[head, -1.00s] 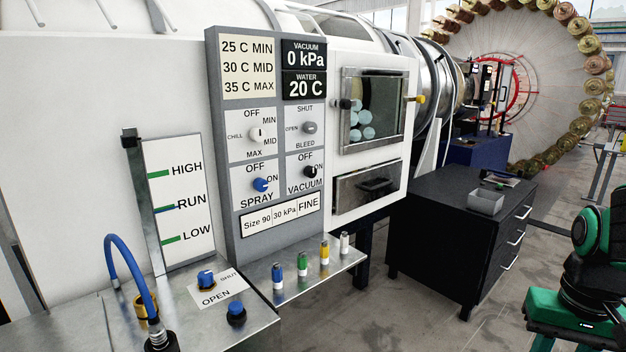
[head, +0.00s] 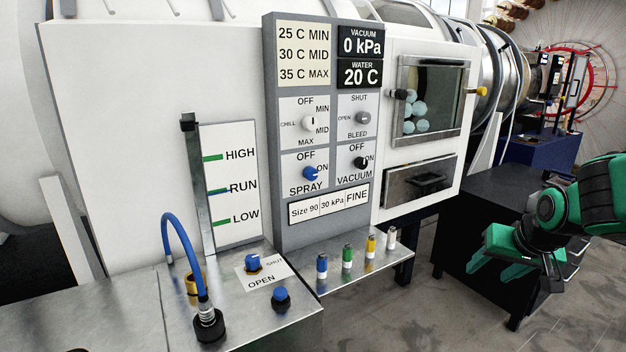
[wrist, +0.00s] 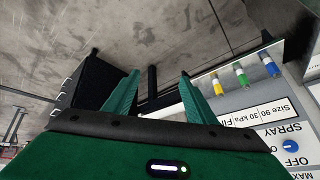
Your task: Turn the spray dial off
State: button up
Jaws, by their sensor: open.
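The spray dial (head: 311,173) is a blue knob on the grey control panel (head: 288,240), between the OFF, ON and SPRAY markings. Its pointer seems to face right, toward ON. In the wrist view the blue spray dial (wrist: 290,146) shows upside down at the right edge, beside the word SPRAY. My gripper (head: 510,272) is green, open and empty, to the right of the panel and well apart from the dial. In the wrist view its two fingers (wrist: 160,76) stand apart with nothing between them.
A black vacuum dial (head: 360,163) sits just right of the spray dial, with the chill dial (head: 309,123) and bleed dial (head: 363,118) above. A metal shelf (head: 340,290) with several coloured cylinders juts out below. A black drawer cabinet (head: 460,210) stands behind my gripper.

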jog(key=w+a+r+n+t+y, duration=0.2)
jog(key=w+a+r+t+y, duration=0.15)
jog(key=w+a, duration=1.2)
jog(key=m+t+y, duration=0.1)
jog(key=t+y, duration=0.4)
jog(key=y, duration=0.1)
send_near(313, 175)
jog(key=x, duration=0.9)
jog(key=shift+w, duration=0.1)
